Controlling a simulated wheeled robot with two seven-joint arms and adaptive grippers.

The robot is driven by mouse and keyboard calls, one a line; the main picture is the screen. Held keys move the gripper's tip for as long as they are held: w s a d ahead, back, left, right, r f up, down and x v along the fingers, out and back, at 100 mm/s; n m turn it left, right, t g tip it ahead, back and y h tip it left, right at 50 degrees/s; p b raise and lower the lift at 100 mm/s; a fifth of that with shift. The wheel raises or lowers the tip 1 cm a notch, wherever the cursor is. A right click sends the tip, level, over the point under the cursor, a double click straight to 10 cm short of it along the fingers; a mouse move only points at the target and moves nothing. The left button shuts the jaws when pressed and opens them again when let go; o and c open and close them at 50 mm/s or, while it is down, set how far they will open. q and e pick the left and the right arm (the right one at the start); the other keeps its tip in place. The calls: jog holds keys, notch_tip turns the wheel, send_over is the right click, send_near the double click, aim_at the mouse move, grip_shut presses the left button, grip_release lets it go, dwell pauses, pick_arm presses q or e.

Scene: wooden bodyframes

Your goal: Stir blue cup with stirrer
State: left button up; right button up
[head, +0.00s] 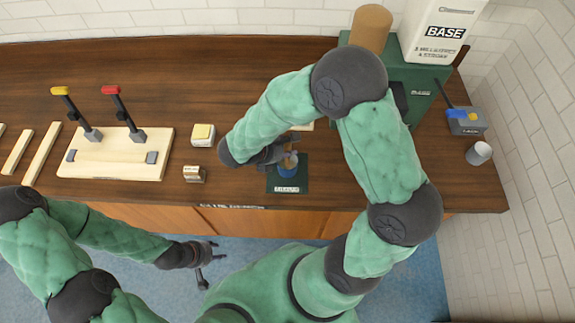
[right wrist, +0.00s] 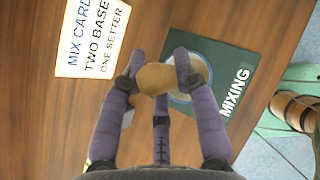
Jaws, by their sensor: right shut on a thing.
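The blue cup (head: 288,170) stands on a dark green mat (head: 288,187) marked MIXING near the bench's front edge. In the right wrist view its round rim (right wrist: 207,74) is partly hidden behind a finger and the stirrer. My right gripper (right wrist: 154,76) is shut on the tan, rounded end of the stirrer (right wrist: 156,79), over the cup's side. The stirrer's lower part is hidden, so I cannot tell whether it is inside the cup. My left gripper (head: 209,262) is low in front of the bench, open and empty.
A mix card (right wrist: 90,38) lies beside the mat. Left are a yellow-topped block (head: 203,133), a small labelled block (head: 194,174) and a wooden board (head: 115,160) with two levers. Right are a grey-blue box (head: 466,122) and a pale cup (head: 479,152). A white BASE container (head: 440,30) stands behind.

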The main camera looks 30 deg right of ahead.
jog(key=shift+r+p, duration=2.1)
jog(key=shift+r, duration=0.7)
jog(key=shift+r+p, duration=2)
jog(key=shift+r, duration=0.55)
jog(key=shift+f, duration=0.1)
